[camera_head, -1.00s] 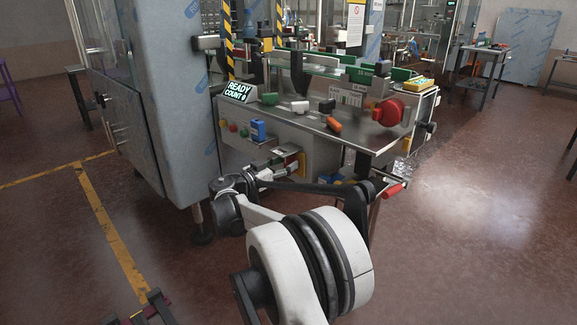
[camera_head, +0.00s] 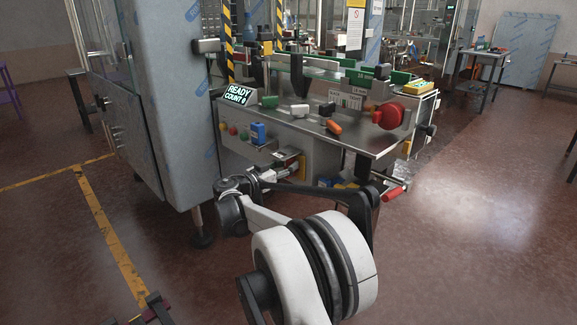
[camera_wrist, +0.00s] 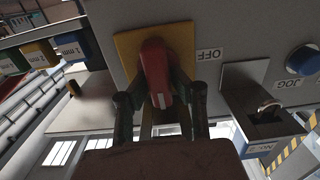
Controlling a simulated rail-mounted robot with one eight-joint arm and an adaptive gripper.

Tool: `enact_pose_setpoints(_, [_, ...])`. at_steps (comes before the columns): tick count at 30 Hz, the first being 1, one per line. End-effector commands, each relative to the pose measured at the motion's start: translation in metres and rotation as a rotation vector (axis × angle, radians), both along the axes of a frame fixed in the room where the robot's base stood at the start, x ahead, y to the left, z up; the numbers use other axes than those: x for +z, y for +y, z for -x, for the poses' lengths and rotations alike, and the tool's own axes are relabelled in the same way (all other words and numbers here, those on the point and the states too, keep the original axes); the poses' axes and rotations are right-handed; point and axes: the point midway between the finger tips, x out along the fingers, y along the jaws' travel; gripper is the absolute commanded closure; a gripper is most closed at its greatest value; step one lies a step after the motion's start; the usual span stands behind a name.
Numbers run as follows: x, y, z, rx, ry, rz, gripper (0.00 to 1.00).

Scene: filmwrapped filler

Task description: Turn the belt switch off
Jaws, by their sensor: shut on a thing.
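The belt switch has a red handle (camera_wrist: 157,72) on a yellow plate (camera_wrist: 185,42), set in a grey panel. An OFF label (camera_wrist: 209,54) is beside the plate, to the right in the wrist view. My gripper (camera_wrist: 160,98) has one dark finger on each side of the red handle and is shut on it. The handle's far end is partly hidden between the fingers. In the head view my gripper (camera_head: 286,172) is at the front panel below the machine's table, and the switch is largely hidden there.
A blue JOG button (camera_wrist: 302,60) is right of the switch in the wrist view. A display (camera_head: 238,94) reads READY, COUNT 0. The steel table (camera_head: 350,138) above carries small blocks and a red knob (camera_head: 390,115). Open floor (camera_head: 480,220) is to the right.

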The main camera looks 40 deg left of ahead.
Motion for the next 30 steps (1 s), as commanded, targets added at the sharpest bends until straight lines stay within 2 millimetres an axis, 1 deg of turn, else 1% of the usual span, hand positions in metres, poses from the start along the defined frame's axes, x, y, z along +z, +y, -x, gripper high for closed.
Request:
enact_pose_setpoints(5, [0.0001, 0.0006, 0.0001, 0.0, 0.006, 0.049, 1.0])
enact_pose_setpoints(11, [0.0002, 0.0021, 0.0001, 0.0, 0.021, 0.174, 1.0])
enact_pose_setpoints(30, [-0.0034, 0.0079, -0.0004, 0.0, 0.092, 0.769, 1.0])
